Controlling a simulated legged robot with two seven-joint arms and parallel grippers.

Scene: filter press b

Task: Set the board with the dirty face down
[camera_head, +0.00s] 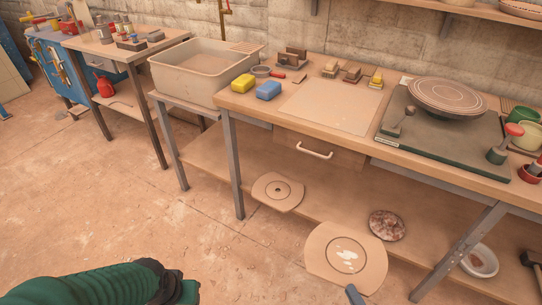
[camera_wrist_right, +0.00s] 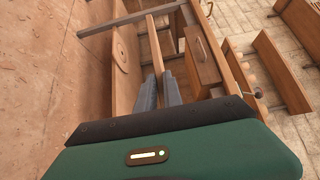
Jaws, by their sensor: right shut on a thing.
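My right gripper (camera_head: 355,295) shows only as a grey fingertip at the bottom edge of the head view. It is shut on the near edge of a tan board (camera_head: 318,260) with cut-off sides, a ring line and white smears on the face turned up toward my head. The board appears in front of the workbench, over the lower shelf's front edge. In the wrist view, the two grey fingers (camera_wrist_right: 159,90) pinch the board (camera_wrist_right: 156,47), seen edge-on. Its other face is hidden. My left arm enters at the lower left, with its gripper out of view.
A similar board (camera_head: 268,195) with a centre hole lies on the lower shelf (camera_head: 225,165), near a mottled disc (camera_head: 387,226). On the bench, a pale square mat (camera_head: 335,108) is bare. A turntable (camera_head: 447,96), sponges (camera_head: 243,82) and a sink (camera_head: 195,82) stand around it.

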